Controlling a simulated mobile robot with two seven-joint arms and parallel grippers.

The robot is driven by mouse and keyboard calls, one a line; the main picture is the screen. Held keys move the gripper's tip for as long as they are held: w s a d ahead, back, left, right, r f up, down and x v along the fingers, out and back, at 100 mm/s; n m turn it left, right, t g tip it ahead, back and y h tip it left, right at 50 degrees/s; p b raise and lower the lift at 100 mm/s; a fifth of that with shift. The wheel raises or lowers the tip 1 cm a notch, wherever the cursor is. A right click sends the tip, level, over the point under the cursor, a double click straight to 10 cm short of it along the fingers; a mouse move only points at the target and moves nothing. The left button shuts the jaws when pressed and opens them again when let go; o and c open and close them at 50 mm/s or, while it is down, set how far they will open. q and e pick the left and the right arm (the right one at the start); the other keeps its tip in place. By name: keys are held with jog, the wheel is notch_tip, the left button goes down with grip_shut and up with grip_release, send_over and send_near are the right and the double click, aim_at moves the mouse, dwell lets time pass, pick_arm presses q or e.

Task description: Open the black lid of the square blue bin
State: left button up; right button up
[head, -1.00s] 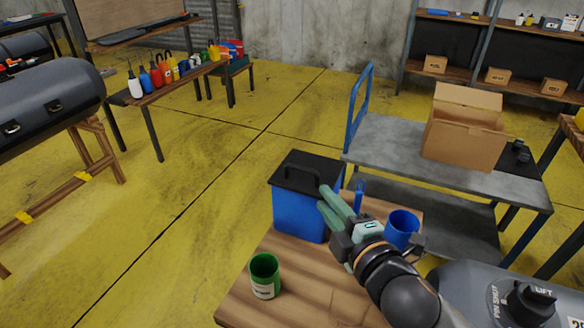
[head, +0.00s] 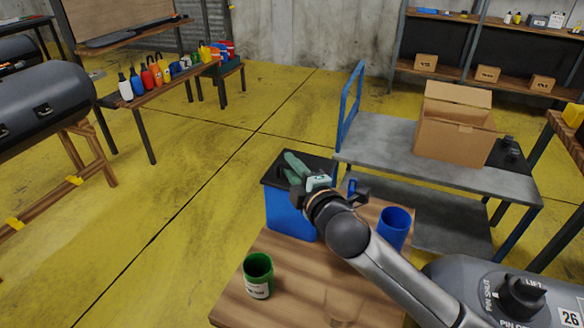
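The square blue bin (head: 288,213) stands upright on the far left part of the wooden table. Its black lid (head: 272,172) is down on top. My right gripper (head: 288,164) has pale green fingers over the lid, at its handle. The gripper hides most of the handle, so I cannot tell whether the fingers touch or grip it. My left gripper is not in view.
On the wooden table (head: 292,278) are a green can (head: 258,276) at the near left and a blue cup (head: 394,228) at the right. A blue-handled cart (head: 380,140) with an open cardboard box (head: 452,125) stands behind. Yellow floor is free to the left.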

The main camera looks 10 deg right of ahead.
grip_shut()
dwell(1.5)
